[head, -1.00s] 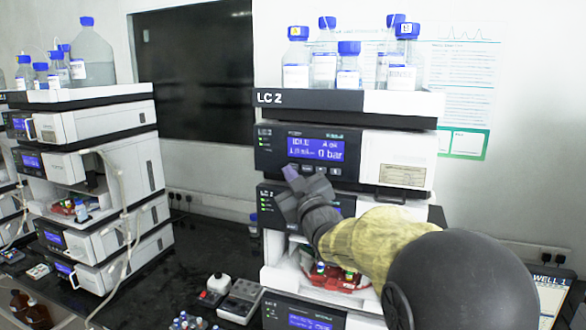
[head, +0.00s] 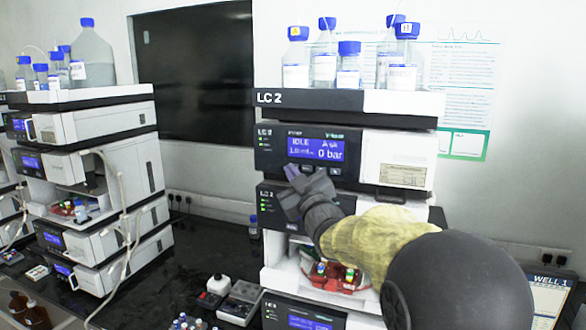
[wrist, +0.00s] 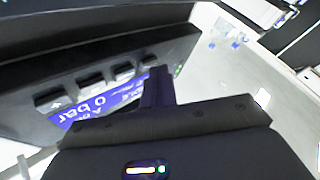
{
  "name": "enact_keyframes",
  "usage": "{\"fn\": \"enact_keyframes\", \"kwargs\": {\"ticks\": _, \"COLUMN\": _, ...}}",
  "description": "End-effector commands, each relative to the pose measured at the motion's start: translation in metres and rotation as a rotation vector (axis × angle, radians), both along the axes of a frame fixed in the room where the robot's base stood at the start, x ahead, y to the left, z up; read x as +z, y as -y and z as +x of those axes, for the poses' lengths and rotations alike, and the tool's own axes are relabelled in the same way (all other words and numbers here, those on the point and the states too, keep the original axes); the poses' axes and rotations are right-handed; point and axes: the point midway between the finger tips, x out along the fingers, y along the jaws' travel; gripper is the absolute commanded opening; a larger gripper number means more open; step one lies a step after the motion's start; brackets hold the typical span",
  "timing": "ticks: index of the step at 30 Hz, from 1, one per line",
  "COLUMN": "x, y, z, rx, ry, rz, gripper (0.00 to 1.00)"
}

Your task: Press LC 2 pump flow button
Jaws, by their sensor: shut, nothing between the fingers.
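The LC 2 pump module (head: 275,158) is the dark-fronted unit under the LC 2 tray. Its blue display (head: 316,149) reads IDLE and 0 bar; its smaller text is blurred. A row of buttons lies below the display, partly hidden by my gripper in the head view. In the wrist view the display (wrist: 98,104) is upside down and several buttons (wrist: 123,70) show; their labels are unreadable. My gripper (head: 291,171) is shut and empty, its tips at the left end of the row. In the wrist view its tip (wrist: 160,71) overlaps the end button (wrist: 149,59); contact cannot be told.
Bottles (head: 348,65) stand on the tray (head: 310,98) above the pump. Another module (head: 268,208) sits just below, behind my gripper. A second instrument stack (head: 100,125) stands to the left, with a gap of dark bench between.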

Motion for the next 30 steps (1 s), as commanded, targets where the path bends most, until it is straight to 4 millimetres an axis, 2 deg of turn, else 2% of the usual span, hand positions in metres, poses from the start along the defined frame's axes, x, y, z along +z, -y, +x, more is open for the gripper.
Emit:
{"fn": "enact_keyframes", "kwargs": {"ticks": 21, "x": -0.001, "y": 0.002, "z": 0.004, "rx": 0.0, "ry": -0.001, "rz": 0.0, "gripper": 0.0}}
{"fn": "enact_keyframes", "kwargs": {"ticks": 30, "x": -0.002, "y": -0.002, "z": -0.006, "rx": 0.0, "ry": 0.001, "rz": 0.0, "gripper": 0.0}}
